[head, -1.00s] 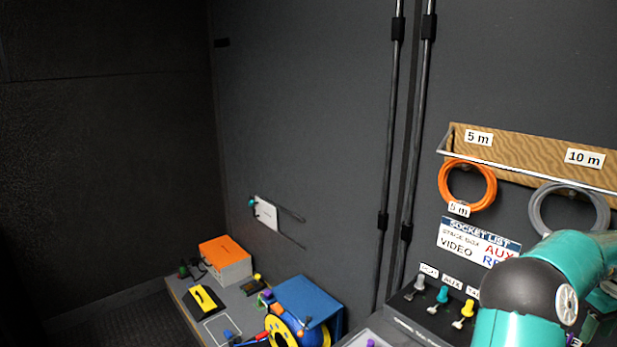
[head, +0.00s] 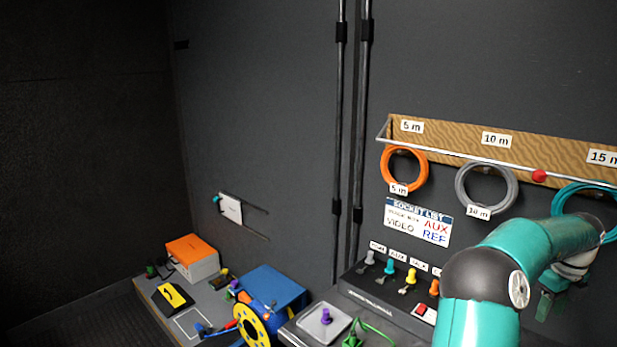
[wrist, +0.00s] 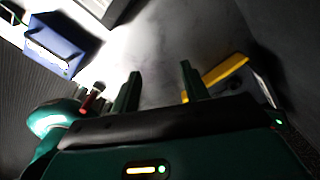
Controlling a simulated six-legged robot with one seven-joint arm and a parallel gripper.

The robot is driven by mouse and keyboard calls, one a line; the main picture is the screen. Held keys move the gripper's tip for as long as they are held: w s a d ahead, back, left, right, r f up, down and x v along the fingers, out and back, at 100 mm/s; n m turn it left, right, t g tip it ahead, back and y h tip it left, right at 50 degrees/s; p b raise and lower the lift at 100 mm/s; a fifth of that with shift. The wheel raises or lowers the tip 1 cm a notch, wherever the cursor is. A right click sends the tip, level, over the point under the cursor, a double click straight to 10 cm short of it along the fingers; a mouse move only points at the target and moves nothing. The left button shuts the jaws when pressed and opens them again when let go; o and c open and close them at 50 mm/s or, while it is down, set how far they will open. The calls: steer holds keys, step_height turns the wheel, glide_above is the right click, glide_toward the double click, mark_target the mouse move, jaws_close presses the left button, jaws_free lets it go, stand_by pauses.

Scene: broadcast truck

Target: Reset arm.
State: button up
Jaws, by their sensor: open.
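My arm (head: 480,285) is teal with a dark grey joint and stands at the lower right of the head view. It bends to the right, and its far end is partly hidden behind the arm link. In the wrist view, my gripper (wrist: 161,85) has its two dark green fingers apart with nothing between them. The fingers point at a pale grey surface, and I cannot tell how far away it is.
A panel (head: 390,297) with several coloured plugs stands left of my arm. A wooden rack (head: 455,138) holds orange (head: 404,169), grey (head: 484,189) and teal cable coils. A low bench at left carries an orange-topped box (head: 193,257), a blue box (head: 272,287) and a yellow reel (head: 250,325).

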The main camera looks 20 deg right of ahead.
steer(key=w+a+r+n+t, duration=0.1)
steer(key=w+a+r+n, duration=0.2)
steer(key=a+n, duration=0.5)
steer(key=w+a+r+n+t+y, duration=0.1)
steer(key=w+a+r+n, duration=0.2)
steer(key=a, duration=1)
steer(key=w+a+r+n+t, duration=0.1)
steer(key=w+a+r+n, duration=0.25)
steer(key=a+n, duration=0.45)
steer(key=s+a+n+t, duration=0.1)
steer(key=s+a+n, duration=0.2)
steer(key=a+n, duration=0.3)
steer(key=s+a+f+n, duration=0.1)
steer(key=s+a+n, duration=0.3)
steer(key=a, duration=0.9)
steer(key=s+a+n+t+h, duration=0.1)
steer(key=s+a+n, duration=0.2)
steer(key=a+n, duration=0.5)
steer(key=shift+s+a+f+t, duration=0.15)
steer(key=shift+a+f+t, duration=0.2)
steer(key=shift+a, duration=0.65)
steer(key=shift+c, duration=1)
steer(key=shift+d, duration=0.2)
